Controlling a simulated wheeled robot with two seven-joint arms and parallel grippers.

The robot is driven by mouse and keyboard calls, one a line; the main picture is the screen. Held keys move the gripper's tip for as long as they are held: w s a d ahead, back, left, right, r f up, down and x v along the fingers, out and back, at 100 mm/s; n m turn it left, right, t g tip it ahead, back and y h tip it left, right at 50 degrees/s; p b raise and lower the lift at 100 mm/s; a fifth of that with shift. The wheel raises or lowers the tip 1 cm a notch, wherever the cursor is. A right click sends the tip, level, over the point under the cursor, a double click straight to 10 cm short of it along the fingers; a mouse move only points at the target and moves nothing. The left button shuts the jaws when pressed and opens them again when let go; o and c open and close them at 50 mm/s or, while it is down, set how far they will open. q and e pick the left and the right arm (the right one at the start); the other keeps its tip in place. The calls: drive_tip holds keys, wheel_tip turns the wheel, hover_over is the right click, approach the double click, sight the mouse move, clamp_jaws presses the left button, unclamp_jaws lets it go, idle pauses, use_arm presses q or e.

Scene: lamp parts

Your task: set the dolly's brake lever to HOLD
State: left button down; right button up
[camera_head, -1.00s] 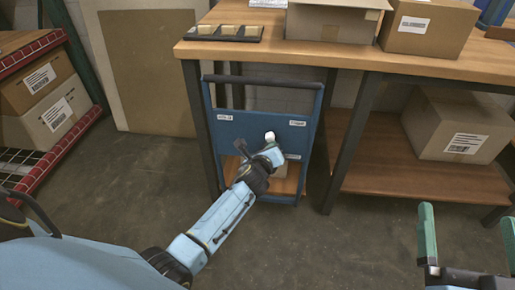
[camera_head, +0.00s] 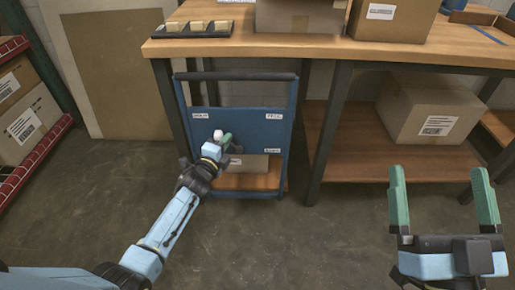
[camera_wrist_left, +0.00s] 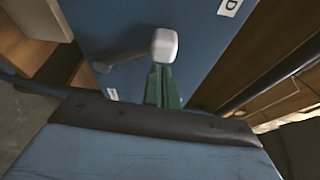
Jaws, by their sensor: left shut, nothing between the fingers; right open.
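The blue dolly (camera_head: 251,127) stands upright against the bench, with small white labels on its panel. The brake lever's pale grey knob (camera_head: 218,135) sits at the panel's left part, below and right of the upper-left label (camera_head: 200,115). In the left wrist view the lever's knob (camera_wrist_left: 164,45) shows large, its arm running left to the panel. A label ending in "D" (camera_wrist_left: 229,6) is at that view's top right. My left gripper (camera_head: 226,140) is shut and empty, its green fingertips right beside the knob; contact is unclear. My right gripper (camera_head: 439,185) is open and empty, away from the dolly.
The wooden bench (camera_head: 330,47) stands behind and above the dolly, with cartons and a dark tray (camera_head: 192,29) on it. A carton (camera_head: 431,110) lies on its lower shelf. A red rack (camera_head: 40,145) is at the left. The floor in front is clear.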

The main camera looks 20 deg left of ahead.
use_arm(q)
drive_tip(key=shift+s+a+f, duration=0.15)
drive_tip(key=shift+a+f, duration=0.05)
drive_tip(key=shift+a, duration=0.2)
use_arm(e)
drive_tip(key=shift+s+r+t, duration=0.15)
drive_tip(key=shift+r+t, duration=0.05)
drive_tip(key=shift+t, duration=0.1)
use_arm(q)
drive_tip(key=shift+a+f, duration=0.1)
drive_tip(key=shift+a, duration=0.1)
drive_tip(key=d, duration=0.4)
drive_tip(key=s+p, duration=0.3)
drive_tip(key=s, duration=0.5)
drive_tip(key=shift+s, duration=0.4)
use_arm(e)
wheel_tip(320, 180, down, 10)
drive_tip(key=w+d+g+h, duration=0.1)
drive_tip(key=w+g+h, duration=0.1)
drive_tip(key=g, duration=0.5)
drive_tip(key=shift+d+h, duration=0.15)
drive_tip(key=shift+h, duration=0.15)
drive_tip(key=shift+w, duration=0.1)
